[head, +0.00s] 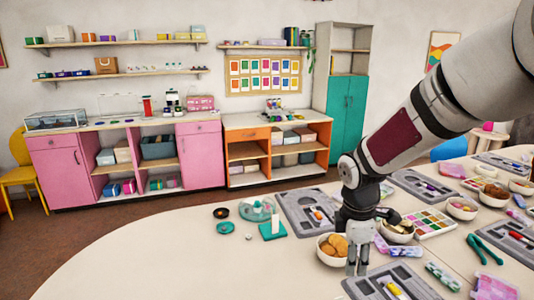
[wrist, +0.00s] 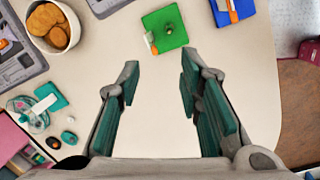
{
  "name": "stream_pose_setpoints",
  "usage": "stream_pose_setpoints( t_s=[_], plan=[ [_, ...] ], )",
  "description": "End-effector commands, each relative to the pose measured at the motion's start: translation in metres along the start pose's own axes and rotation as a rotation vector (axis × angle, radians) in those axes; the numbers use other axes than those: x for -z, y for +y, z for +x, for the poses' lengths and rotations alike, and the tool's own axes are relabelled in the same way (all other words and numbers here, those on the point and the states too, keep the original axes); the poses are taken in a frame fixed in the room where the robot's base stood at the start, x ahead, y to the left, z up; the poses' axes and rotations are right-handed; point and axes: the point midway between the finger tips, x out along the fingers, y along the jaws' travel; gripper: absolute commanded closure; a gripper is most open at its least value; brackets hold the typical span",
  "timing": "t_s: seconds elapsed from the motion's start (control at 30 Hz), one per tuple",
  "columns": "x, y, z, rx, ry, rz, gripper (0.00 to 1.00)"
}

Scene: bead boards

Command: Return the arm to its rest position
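My gripper (head: 357,266) hangs pointing down from my arm, over the near part of the table in the head view. It overlaps the right side of a bowl of round brown biscuits there. In the wrist view my gripper (wrist: 160,68) has its two teal-padded fingers spread apart, with only bare pale tabletop between them. Nothing is held. The height of the fingertips above the table is hard to tell.
The biscuit bowl (wrist: 53,27) is upper left in the wrist view, with a green square (wrist: 165,30) ahead. Grey bead boards (head: 390,284), other bowls and a paint palette (head: 431,222) crowd the right. The table's left part (head: 150,262) is clear.

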Motion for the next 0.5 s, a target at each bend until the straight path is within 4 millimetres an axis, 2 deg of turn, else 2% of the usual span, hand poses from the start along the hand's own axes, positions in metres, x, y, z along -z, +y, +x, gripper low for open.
stream_pose_setpoints(
  t_s=[0.03,0.2,0.5],
  plan=[
    [-0.004,-0.008,-0.021,-0.028,-0.013,0.074,0.67],
    [-0.017,-0.041,-0.072,-0.097,-0.02,0.351,0.67],
    [-0.032,-0.113,-0.14,-0.2,0.079,0.845,0.67]
  ],
)
